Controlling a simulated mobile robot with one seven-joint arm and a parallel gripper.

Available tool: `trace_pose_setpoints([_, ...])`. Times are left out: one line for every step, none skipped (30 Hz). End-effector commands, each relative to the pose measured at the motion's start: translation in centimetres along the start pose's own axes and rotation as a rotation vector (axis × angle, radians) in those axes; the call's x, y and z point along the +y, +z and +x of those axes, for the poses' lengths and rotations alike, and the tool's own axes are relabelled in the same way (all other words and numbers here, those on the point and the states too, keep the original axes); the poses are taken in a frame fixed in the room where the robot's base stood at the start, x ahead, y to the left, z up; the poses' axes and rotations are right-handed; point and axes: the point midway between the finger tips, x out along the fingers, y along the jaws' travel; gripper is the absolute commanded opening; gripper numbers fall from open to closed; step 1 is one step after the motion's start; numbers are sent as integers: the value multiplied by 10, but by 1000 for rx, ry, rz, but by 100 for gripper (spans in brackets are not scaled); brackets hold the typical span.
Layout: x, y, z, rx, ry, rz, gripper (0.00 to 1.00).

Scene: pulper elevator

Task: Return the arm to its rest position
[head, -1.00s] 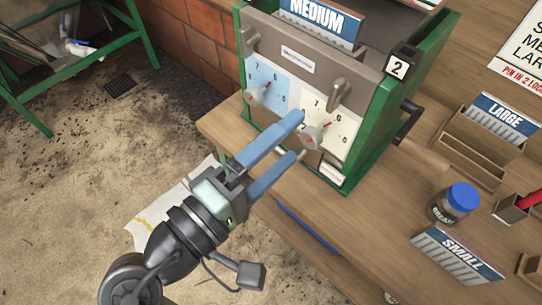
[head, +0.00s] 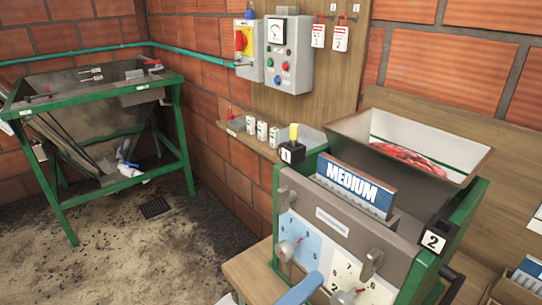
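Only a blue fingertip of my gripper (head: 303,288) shows, at the bottom edge of the head view. It lies in front of the lower face of the green and grey pulper machine (head: 335,232), near a round knob (head: 343,297). I cannot tell whether it touches anything. The rest of my gripper and arm is below the frame, so its opening is hidden.
The machine carries a MEDIUM sign (head: 354,189) and a hopper of red cherries (head: 415,158). It stands on a wooden table (head: 250,279). A green-framed tank (head: 85,120) stands at left. A control box (head: 289,55) hangs on the wall.

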Motion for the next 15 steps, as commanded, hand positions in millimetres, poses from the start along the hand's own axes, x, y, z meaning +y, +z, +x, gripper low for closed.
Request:
trace_pose_setpoints([13, -13, 11, 47, -13, 96, 100])
trace_pose_setpoints([20, -23, 16, 85, -25, 158, 100])
trace_pose_setpoints([32, -36, 23, 142, -39, 251, 100])
trace_pose_setpoints([44, -47, 28, 188, -48, 326, 100])
trace_pose_setpoints([56, -57, 32, 235, -57, 402, 100])
trace_pose_setpoints([73, -69, 36, 300, -66, 502, 100])
trace_pose_setpoints([88, -77, 38, 350, -71, 579, 100])
trace_pose_setpoints([104, -85, 39, 402, -75, 654, 100])
trace_pose_setpoints([126, -94, 39, 473, -77, 756, 100])
trace_pose_setpoints([144, -100, 38, 529, -79, 830, 100])
trace_pose_setpoints([163, -105, 36, 586, -80, 904, 100])
trace_pose_setpoints([189, -108, 32, 663, -79, 1002, 100])
trace_pose_setpoints([208, -110, 28, 722, -78, 1072, 100])
trace_pose_setpoints([226, -111, 23, 781, -77, 1139, 100])
trace_pose_setpoints([250, -110, 16, 860, -76, 1222, 100])
